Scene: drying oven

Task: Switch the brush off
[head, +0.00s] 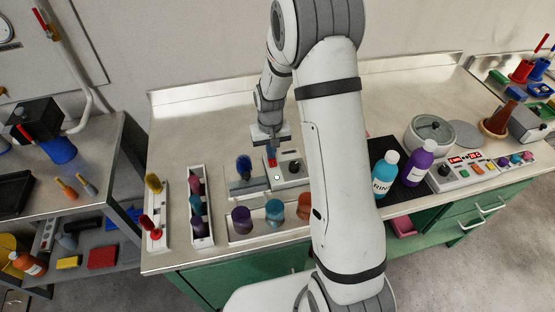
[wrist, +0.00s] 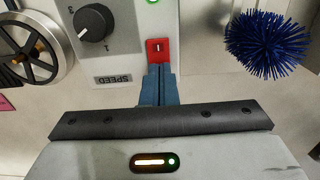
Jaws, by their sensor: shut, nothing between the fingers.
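The brush (head: 243,167) is a dark blue bristle ball on a grey base beside a pale control box (head: 290,174). In the wrist view the brush (wrist: 267,43) is at the upper right. The box's front face (wrist: 112,62) carries a black knob (wrist: 95,22) above a SPEED label and a red switch (wrist: 158,46) marked "I". A green light (wrist: 152,2) glows at the top edge. My gripper (wrist: 157,72) is shut and empty, its blue fingertips at the switch's lower edge. I cannot tell whether they touch it. In the head view my gripper (head: 271,150) is over the box.
A white tray (head: 240,240) with several colored bottles stands in front of the box. Narrow racks (head: 202,243) stand at the left. In the wrist view a spoked wheel (wrist: 35,50) is left of the knob. Bare counter (head: 200,120) lies behind the box.

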